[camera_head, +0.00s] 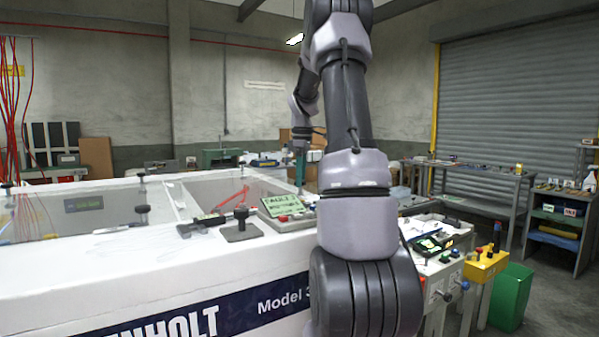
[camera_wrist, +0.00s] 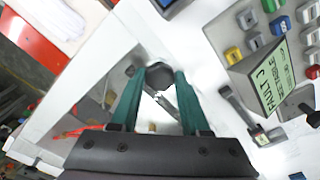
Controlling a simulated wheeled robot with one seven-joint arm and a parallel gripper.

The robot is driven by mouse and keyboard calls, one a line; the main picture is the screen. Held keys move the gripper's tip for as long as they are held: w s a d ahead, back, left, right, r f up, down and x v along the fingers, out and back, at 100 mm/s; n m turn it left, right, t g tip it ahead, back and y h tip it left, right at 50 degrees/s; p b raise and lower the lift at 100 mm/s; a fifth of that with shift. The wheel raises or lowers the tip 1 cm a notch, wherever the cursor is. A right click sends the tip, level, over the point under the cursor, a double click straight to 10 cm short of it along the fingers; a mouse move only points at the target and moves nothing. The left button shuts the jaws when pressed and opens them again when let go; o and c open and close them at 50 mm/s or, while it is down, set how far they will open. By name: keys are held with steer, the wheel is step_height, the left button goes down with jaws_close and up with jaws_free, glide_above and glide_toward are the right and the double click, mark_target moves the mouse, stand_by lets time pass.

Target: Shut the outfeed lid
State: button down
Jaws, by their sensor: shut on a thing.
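My gripper (camera_wrist: 165,75) has its two green fingers closed on a dark knob (camera_wrist: 159,72), which stands on a slim dark bar over a pale surface. In the head view my gripper (camera_head: 300,168) is at the far right side of the white machine, small and partly hidden by my arm; the knob cannot be made out there. The machine (camera_head: 150,285) has clear-topped openings, and the right one (camera_head: 215,190) shows a red part inside. I cannot tell for sure which panel is the outfeed lid or how far open it is.
A tilted green display (camera_head: 283,205), reading a fault in the wrist view (camera_wrist: 271,83), stands on the machine by buttons. Black knobs and a clamp (camera_head: 240,224) rise from the machine's top. A yellow button box (camera_head: 485,265) and green bin (camera_head: 511,297) stand at right.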

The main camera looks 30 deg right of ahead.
steer(key=shift+d+f+y, duration=0.15)
steer(key=shift+f+y, duration=0.25)
steer(key=shift+f, duration=0.8)
steer(key=shift+s, duration=0.1)
steer(key=shift+c, duration=1.9)
jaws_free()
steer(key=shift+f, duration=0.15)
steer(key=r, duration=1)
steer(key=shift+s+d+r, duration=0.15)
steer(key=shift+d, duration=0.25)
steer(key=shift+r, duration=0.35)
